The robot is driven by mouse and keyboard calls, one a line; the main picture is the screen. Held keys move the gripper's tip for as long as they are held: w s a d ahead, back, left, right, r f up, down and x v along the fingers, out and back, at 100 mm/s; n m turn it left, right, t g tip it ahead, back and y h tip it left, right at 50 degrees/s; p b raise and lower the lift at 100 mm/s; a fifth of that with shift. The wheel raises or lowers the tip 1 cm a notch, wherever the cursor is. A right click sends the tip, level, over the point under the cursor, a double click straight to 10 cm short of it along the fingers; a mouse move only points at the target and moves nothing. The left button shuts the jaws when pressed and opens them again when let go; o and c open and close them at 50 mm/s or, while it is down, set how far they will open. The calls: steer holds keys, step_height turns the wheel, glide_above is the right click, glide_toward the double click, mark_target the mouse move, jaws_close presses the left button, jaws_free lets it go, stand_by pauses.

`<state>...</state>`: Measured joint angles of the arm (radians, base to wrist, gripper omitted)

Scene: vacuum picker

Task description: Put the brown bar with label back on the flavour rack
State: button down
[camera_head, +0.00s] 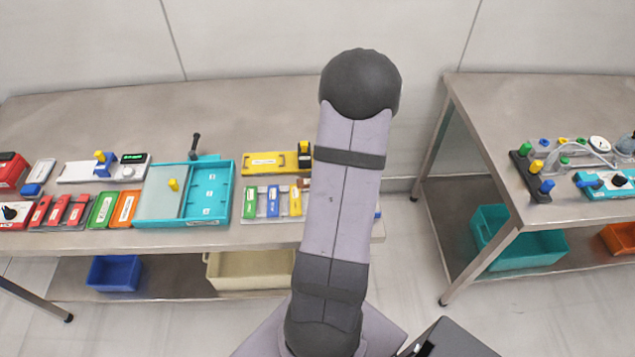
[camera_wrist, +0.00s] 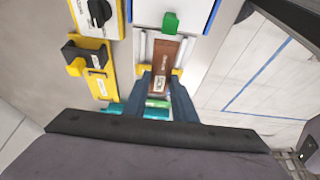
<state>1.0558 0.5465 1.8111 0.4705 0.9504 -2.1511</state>
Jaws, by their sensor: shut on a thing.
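The brown bar with a white label (camera_wrist: 164,66) lies between the two fingers of my gripper (camera_wrist: 167,88) in the wrist view. My gripper is shut on its near end, and its far end points away from me. Two pale rails (camera_wrist: 189,50) flank the bar, with yellow showing beside it; I cannot tell whether the bar touches them. In the head view, a pale rack (camera_head: 261,203) holds green, blue and yellow bars on the left table, and looks like the flavour rack. My arm hides its right part and my gripper there.
A yellow device with a black block (camera_head: 275,163) stands behind the rack; a similar one shows in the wrist view (camera_wrist: 90,68). A teal tray (camera_head: 220,190) is left of the rack. A white panel with a green knob (camera_wrist: 171,20) lies beyond the bar.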

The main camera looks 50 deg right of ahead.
steer(key=shift+f+p, duration=0.65)
steer(key=shift+f, duration=1.25)
steer(key=shift+f+b, duration=0.65)
steer(key=shift+b, duration=0.25)
steer(key=c, duration=1.5)
jaws_free()
steer(key=shift+o, duration=0.2)
steer(key=shift+r, duration=0.2)
steer(key=shift+r+p, duration=0.55)
steer(key=shift+p, duration=0.35)
steer(key=b+v, duration=0.4)
steer(key=v, duration=0.8)
